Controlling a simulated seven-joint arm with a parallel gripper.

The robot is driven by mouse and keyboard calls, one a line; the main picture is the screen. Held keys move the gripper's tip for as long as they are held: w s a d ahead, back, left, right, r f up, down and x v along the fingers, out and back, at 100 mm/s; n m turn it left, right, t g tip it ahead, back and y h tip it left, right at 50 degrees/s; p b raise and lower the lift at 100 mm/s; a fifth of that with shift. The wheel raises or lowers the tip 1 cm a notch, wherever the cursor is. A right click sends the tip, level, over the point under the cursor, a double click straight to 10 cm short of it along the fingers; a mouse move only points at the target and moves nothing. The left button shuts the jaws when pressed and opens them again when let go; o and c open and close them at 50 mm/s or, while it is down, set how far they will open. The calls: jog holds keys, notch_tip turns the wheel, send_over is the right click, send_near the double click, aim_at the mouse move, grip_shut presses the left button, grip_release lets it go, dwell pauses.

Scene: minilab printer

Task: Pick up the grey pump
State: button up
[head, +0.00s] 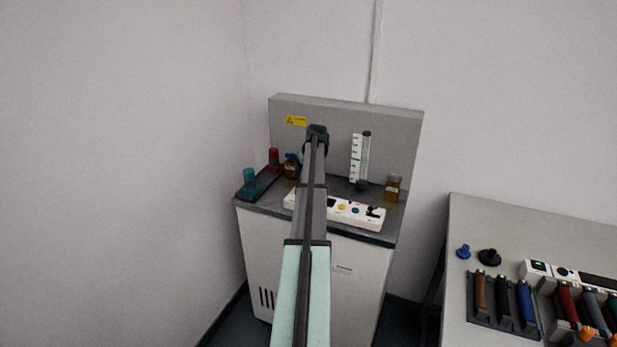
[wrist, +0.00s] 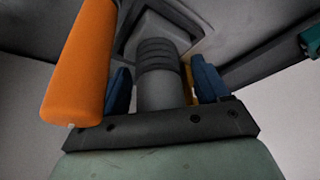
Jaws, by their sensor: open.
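In the head view my arm reaches up and forward over the grey cabinet, and my gripper (head: 317,132) shows dark and small in front of its back panel. The jaws are open. In the wrist view a grey ribbed cylinder (wrist: 158,82) stands behind a black bar, with a blue part on either side. I cannot tell whether this cylinder is the grey pump. A grey handle-like piece (head: 591,300) lies in the rack on the right table, far from my gripper; I cannot tell whether it is the pump either.
An orange cylinder (wrist: 78,65) is close in the wrist view. Walls stand left and behind.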

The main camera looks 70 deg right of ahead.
jog(key=shift+c, duration=0.3)
jog(key=c, duration=1.2)
jog(key=shift+c, duration=0.2)
notch_tip(320, 180, up, 18)
jog(key=shift+w, duration=0.1)
